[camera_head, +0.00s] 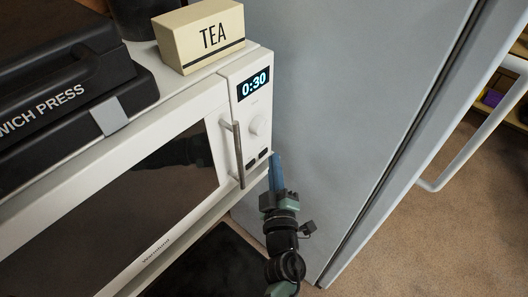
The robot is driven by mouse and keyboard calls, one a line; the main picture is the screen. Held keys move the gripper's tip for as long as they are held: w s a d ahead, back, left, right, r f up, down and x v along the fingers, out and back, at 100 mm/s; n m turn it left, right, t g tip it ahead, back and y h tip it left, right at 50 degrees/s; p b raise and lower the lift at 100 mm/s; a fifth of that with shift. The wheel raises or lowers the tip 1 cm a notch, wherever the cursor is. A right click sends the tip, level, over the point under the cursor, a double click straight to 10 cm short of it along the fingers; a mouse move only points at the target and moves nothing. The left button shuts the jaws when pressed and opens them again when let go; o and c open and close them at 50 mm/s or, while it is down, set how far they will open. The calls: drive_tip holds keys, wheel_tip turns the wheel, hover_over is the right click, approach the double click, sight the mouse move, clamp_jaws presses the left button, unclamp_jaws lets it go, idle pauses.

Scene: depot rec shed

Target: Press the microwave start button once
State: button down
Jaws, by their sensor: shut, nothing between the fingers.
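The white microwave (175,110) stands at the left with its front facing me and its door closed. Its display (254,84) reads 0:30, with a round knob (257,125) below it. Two small dark buttons sit low on the panel, a left one (251,164) and a right one (264,153). I cannot read which is the start button. My gripper (275,157) has blue fingers, shut and empty, pointing up just right of the right button. I cannot tell whether the fingertips touch the panel.
A box marked TEA (201,35) and a black sandwich press (60,75) are on top of the microwave. The door handle (238,153) stands out left of the buttons. A grey fridge (345,110) with a long handle (478,133) fills the right. Brown floor shows beyond.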

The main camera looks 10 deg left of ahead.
drive_tip(key=shift+a, duration=0.1)
drive_tip(key=shift+w+a, duration=0.2)
drive_tip(key=shift+a, duration=0.05)
